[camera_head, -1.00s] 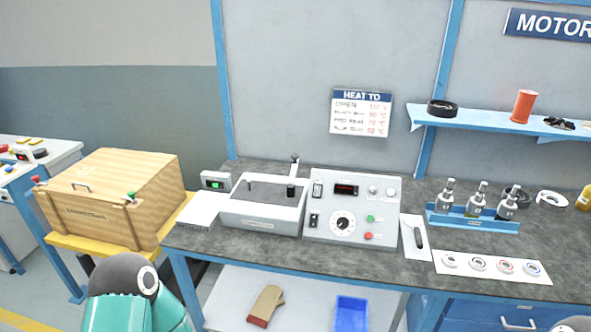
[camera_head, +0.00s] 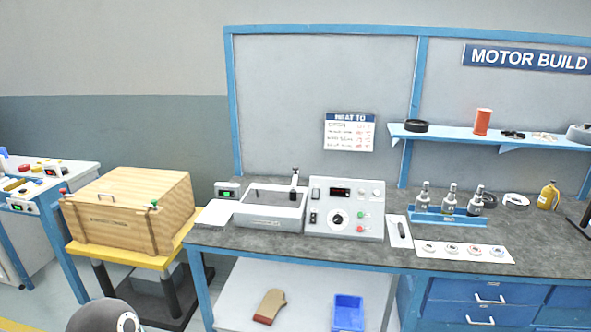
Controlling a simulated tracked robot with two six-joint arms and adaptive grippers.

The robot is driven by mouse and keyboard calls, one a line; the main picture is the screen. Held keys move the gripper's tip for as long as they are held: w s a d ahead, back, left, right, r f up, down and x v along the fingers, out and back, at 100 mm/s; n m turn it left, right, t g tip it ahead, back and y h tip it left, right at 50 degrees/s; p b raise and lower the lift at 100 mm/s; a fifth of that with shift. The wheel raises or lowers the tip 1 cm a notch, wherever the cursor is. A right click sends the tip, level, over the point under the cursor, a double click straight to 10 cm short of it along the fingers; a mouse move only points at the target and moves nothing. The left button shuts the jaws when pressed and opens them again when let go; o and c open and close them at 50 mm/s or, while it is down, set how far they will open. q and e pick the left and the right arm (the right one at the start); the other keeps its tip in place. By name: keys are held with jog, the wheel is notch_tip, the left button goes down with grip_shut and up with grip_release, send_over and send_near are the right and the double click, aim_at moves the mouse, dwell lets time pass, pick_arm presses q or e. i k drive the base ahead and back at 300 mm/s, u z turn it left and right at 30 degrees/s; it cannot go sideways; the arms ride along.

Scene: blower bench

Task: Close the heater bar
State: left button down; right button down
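The heater, a low grey-white box (camera_head: 268,221) with a dark top, stands on the bench left of the control panel. A slim upright piece with a dark lower part and a pale top, which looks like the heater bar (camera_head: 295,181), stands at the right of its top. A small dark post rises at the left of the top. The bar's exact pose is too small to tell. Neither gripper shows; only a rounded part of my arm shows at the bottom left.
The control panel (camera_head: 345,209) adjoins the heater on its right. A small green-lit display (camera_head: 228,190) and white sheet (camera_head: 215,213) lie left of it. A wooden crate (camera_head: 128,211) stands on a yellow-topped stand. A blue rack (camera_head: 450,219) holds bottle-like items farther right.

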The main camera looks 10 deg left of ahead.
aim_at(297, 169)
jog(key=u, duration=0.55)
jog(key=i, duration=1.05)
